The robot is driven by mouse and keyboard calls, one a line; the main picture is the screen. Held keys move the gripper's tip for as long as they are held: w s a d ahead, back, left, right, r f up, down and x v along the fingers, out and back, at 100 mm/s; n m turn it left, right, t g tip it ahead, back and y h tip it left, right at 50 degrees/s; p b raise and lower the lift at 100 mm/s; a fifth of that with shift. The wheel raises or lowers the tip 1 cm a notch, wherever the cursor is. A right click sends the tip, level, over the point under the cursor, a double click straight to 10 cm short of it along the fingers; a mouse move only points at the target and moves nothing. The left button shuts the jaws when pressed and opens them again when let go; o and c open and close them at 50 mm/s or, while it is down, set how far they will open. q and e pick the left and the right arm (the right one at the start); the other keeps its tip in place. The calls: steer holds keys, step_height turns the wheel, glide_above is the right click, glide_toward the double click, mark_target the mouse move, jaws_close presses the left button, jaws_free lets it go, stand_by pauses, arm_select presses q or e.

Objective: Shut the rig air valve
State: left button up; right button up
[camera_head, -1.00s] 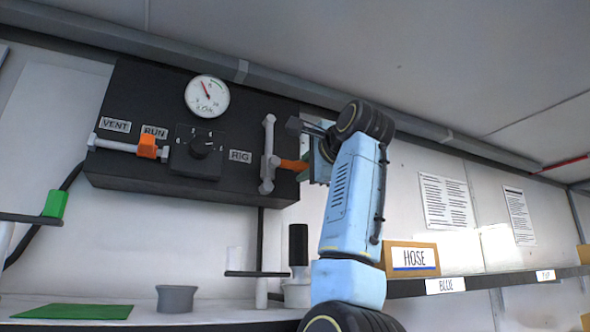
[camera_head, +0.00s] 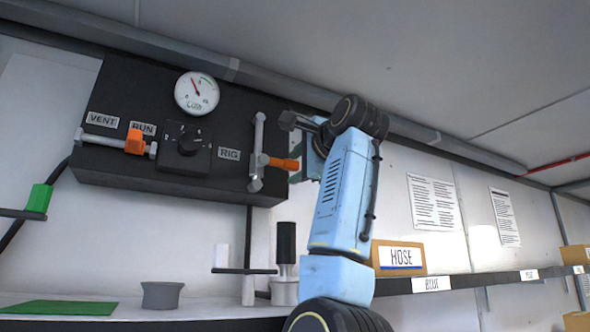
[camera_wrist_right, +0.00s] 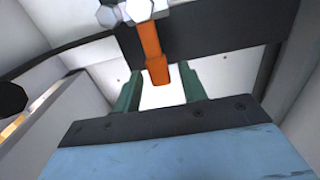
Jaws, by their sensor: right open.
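The rig air valve is a grey vertical pipe (camera_head: 257,145) at the right end of the black panel, beside the RIG label (camera_head: 229,154). Its orange handle (camera_head: 284,163) points right, across the pipe. My right gripper (camera_head: 305,162) is at the handle's free end, its fingers partly hidden by its own wrist. In the right wrist view, the orange handle (camera_wrist_right: 152,52) reaches toward the gap between the two green fingers (camera_wrist_right: 162,88), which stand apart with nothing clamped. My left gripper is not in view.
The black panel (camera_head: 110,175) also carries a round gauge (camera_head: 197,93), a dark knob (camera_head: 190,143) and another orange handle (camera_head: 134,141) by the RUN label. A shelf with a HOSE box (camera_head: 398,257) lies right of my arm. A black-topped cylinder (camera_head: 286,245) stands below the valve.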

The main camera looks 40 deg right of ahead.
steer(key=s+a+b, duration=0.2)
steer(key=s+b, duration=0.1)
steer(key=s, duration=0.9)
steer(key=shift+a, duration=0.2)
